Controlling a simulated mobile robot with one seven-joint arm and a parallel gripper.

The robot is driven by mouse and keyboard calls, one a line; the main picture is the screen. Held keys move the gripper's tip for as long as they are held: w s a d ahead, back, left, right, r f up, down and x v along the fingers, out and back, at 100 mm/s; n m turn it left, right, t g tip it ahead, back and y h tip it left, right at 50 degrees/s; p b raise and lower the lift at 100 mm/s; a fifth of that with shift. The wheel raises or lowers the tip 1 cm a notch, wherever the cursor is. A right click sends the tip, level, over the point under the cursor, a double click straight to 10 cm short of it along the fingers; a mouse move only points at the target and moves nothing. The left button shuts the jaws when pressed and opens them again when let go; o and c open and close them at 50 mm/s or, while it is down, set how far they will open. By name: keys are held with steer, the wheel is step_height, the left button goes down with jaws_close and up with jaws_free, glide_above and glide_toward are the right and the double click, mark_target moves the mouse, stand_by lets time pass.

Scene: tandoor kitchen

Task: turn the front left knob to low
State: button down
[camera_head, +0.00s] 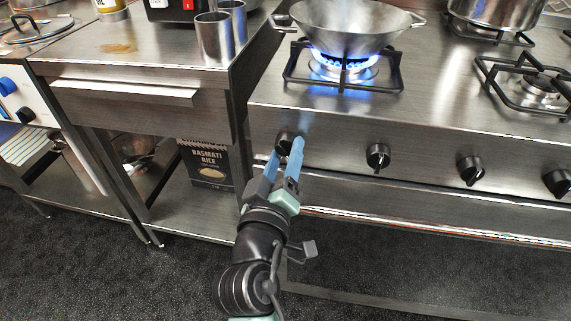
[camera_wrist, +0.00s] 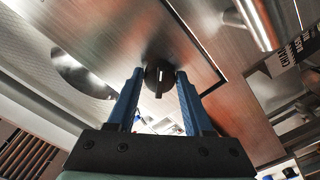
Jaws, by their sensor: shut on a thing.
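The front left knob (camera_head: 284,139) is the black leftmost knob on the stove's steel front panel, partly hidden by my blue fingers in the head view. My gripper (camera_head: 284,149) is at the panel and shut on this knob. In the wrist view the knob (camera_wrist: 157,80) sits between the two fingertips of my gripper (camera_wrist: 158,76), and a pale pointer mark shows on it. Its exact setting cannot be told. The burner (camera_head: 345,68) above it burns with a ring of blue flame under a steel wok (camera_head: 345,28).
More black knobs, including one to the right (camera_head: 378,157), line the panel. A steel pot (camera_head: 495,12) stands at the back right. Left of the stove, a steel counter (camera_head: 100,50) holds metal cups (camera_head: 214,38). A basmati rice package (camera_head: 207,165) is on the shelf below.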

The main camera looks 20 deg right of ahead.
steer(key=shift+f+m+b, duration=0.1)
steer(key=shift+m+b, duration=1.3)
steer(key=shift+m, duration=0.7)
steer(key=shift+c, duration=1.6)
jaws_free()
steer(key=v, duration=1.3)
steer(key=shift+p, duration=0.4)
steer(key=shift+w, duration=0.1)
